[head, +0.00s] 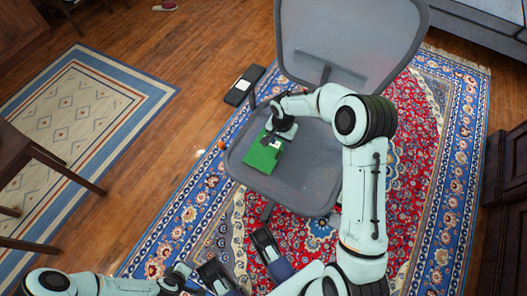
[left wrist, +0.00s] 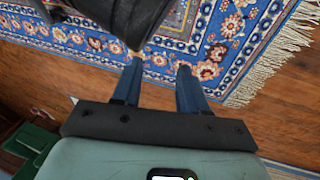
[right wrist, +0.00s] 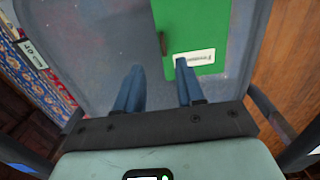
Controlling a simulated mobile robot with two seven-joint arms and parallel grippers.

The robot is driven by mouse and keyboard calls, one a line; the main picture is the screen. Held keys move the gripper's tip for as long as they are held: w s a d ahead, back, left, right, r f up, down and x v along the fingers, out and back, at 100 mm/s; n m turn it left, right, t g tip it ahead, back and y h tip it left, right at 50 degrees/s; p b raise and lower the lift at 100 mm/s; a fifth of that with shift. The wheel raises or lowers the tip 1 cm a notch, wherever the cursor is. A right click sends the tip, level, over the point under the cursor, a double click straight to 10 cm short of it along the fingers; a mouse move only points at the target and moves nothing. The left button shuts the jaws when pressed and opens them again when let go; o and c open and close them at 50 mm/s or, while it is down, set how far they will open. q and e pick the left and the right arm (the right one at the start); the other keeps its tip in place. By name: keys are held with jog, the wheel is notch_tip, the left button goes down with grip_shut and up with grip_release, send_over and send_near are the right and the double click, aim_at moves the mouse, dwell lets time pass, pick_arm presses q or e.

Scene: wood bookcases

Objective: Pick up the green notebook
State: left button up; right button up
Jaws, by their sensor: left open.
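The green notebook (head: 262,153) lies flat on the grey chair seat (head: 300,185), near its left side. It also shows in the right wrist view (right wrist: 205,25), with a white label near its near edge. My right gripper (head: 278,137) is over the notebook's upper right part in the head view. In the right wrist view its fingers (right wrist: 158,66) are apart, with nothing seen between them. The right finger overlaps the label edge; contact cannot be told. My left gripper (left wrist: 160,66) is open and empty above the floor and rug, away from the notebook.
The chair's backrest (head: 345,40) rises behind the seat. A black case with a white label (head: 243,86) lies on the floor left of the chair. A patterned red and blue rug (head: 410,160) is under the chair. Dark wooden furniture stands at the left and right edges.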

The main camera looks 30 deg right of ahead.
send_over(278, 153)
jog(key=f, duration=0.4)
jog(key=shift+s+a+f+b, duration=0.15)
jog(key=shift+s+b, duration=0.25)
jog(key=shift+w+f+b, duration=0.15)
jog(key=shift+f+b, duration=0.35)
jog(key=shift+f, duration=0.9)
jog(key=shift+w+f+b, duration=0.15)
jog(key=shift+f+b, duration=0.35)
jog(key=shift+f, duration=0.85)
pick_arm(q)
jog(key=s+f+g, duration=0.2)
jog(key=s+f, duration=0.3)
jog(key=s, duration=0.1)
jog(key=shift+a+f, duration=0.15)
jog(key=shift+a, duration=0.3)
pick_arm(e)
jog(key=shift+r, duration=0.1)
grip_shut()
